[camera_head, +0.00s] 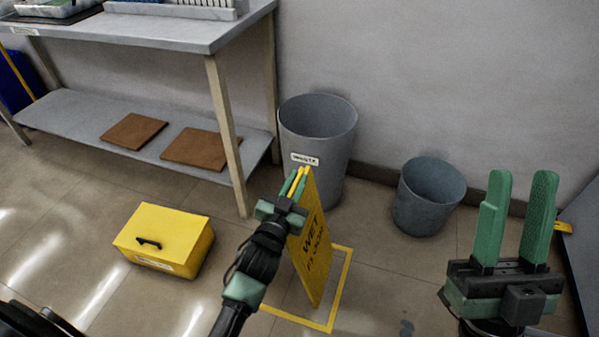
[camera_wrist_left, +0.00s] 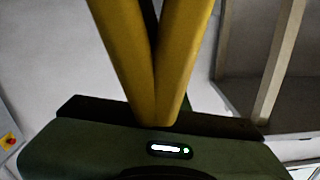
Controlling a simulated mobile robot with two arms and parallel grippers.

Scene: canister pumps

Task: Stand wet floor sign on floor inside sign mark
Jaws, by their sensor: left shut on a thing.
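The yellow wet floor sign (camera_head: 312,240) is upright, held at its top edge by my left gripper (camera_head: 293,187), which is shut on it. In the left wrist view the sign's two yellow panels (camera_wrist_left: 155,60) come together at the gripper. The sign mark, a yellow square outline (camera_head: 343,285) on the floor, lies beneath and around the sign's lower part. The sign hides part of the outline, and I cannot tell whether its bottom touches the floor. My right gripper (camera_head: 515,225) is open and empty at the right of the head view.
A large grey waste bin (camera_head: 318,130) stands behind the sign, with a smaller grey bin (camera_head: 428,195) to its right. A yellow box with a black handle (camera_head: 165,238) sits on the floor at left. A table with a lower shelf (camera_head: 75,120) stands behind it.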

